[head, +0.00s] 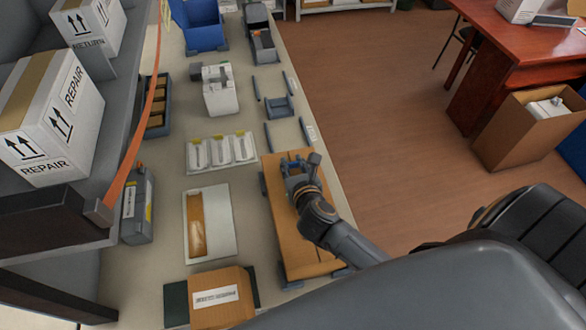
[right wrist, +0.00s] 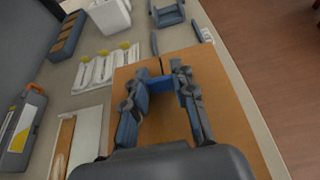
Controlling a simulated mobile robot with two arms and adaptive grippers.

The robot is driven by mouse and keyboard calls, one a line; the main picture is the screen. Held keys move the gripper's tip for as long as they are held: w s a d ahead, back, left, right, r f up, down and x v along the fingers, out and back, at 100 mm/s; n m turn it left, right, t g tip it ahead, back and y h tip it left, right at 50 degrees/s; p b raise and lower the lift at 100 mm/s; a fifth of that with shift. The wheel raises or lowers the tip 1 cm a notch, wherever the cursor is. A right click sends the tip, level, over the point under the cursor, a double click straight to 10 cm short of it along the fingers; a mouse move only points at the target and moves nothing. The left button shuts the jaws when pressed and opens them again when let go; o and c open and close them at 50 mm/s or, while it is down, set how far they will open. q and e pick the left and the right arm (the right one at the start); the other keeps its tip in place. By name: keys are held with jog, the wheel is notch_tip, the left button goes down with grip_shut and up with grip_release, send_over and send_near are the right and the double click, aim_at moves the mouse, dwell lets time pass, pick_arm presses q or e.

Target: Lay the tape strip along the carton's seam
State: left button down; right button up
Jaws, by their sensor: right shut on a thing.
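The long brown carton (head: 311,254) lies on the counter; it also shows in the right wrist view (right wrist: 208,66). A dark seam line (right wrist: 162,66) runs on its top just beyond my fingertips. My right gripper (head: 293,171) is over the carton's far part, shut on a small blue piece (right wrist: 161,84). The blue piece spans between the fingers, close above or touching the carton top; I cannot tell which. Whether it is the tape strip is unclear. The gripper hides part of the carton top. My left gripper is not in view.
A white board with a brown strip (head: 197,228) lies left of the carton. A labelled brown package (head: 219,297) is nearer.

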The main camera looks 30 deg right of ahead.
jog(key=shift+r, duration=0.1)
jog(key=shift+f, duration=0.25)
jog(key=o, duration=0.7)
jog(key=shift+r, duration=0.1)
